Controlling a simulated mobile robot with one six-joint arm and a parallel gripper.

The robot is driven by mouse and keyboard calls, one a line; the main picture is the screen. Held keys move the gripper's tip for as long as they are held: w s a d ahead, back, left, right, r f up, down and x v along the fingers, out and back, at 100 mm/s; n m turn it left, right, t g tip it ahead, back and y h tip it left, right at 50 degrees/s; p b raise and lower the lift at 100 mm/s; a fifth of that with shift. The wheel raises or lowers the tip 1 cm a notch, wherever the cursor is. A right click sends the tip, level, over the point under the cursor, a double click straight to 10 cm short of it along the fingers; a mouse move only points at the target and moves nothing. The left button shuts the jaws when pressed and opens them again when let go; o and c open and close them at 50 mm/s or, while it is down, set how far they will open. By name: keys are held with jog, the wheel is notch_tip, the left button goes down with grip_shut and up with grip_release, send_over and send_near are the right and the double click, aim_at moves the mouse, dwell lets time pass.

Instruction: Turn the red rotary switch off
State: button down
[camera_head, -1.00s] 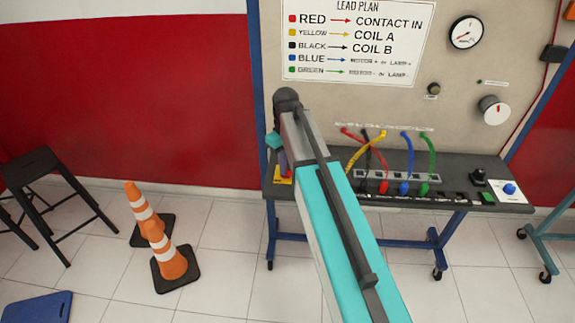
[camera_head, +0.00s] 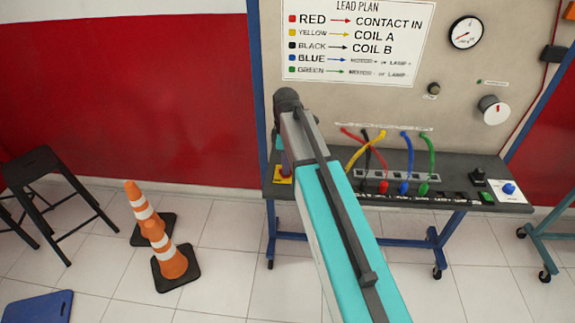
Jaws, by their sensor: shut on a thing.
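The red rotary switch sits at the left end of the dark bench shelf. Its yellow plate (camera_head: 281,180) shows there, with only a small bit of red above it. My gripper (camera_head: 285,165) points down over the plate and is shut on the switch. My own arm and wrist hide most of the gripper and the knob, so the knob's angle cannot be seen.
The shelf (camera_head: 455,207) carries red, yellow, black, blue and green leads, a black knob (camera_head: 478,178) and a blue knob (camera_head: 509,189). A panel with a lead plan (camera_head: 355,40) and gauge (camera_head: 466,33) stands behind. Cones (camera_head: 167,255) and a stool (camera_head: 35,165) stand left.

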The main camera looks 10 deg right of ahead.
jog(key=shift+a, duration=0.15)
jog(key=c, duration=1.8)
grip_release()
jog(key=shift+o, duration=0.2)
jog(key=shift+r, duration=0.1)
notch_tip(320, 180, up, 14)
jog(key=b, duration=0.3)
jog(key=shift+f, duration=0.2)
jog(key=shift+s+f, duration=0.1)
jog(key=shift+s, duration=0.05)
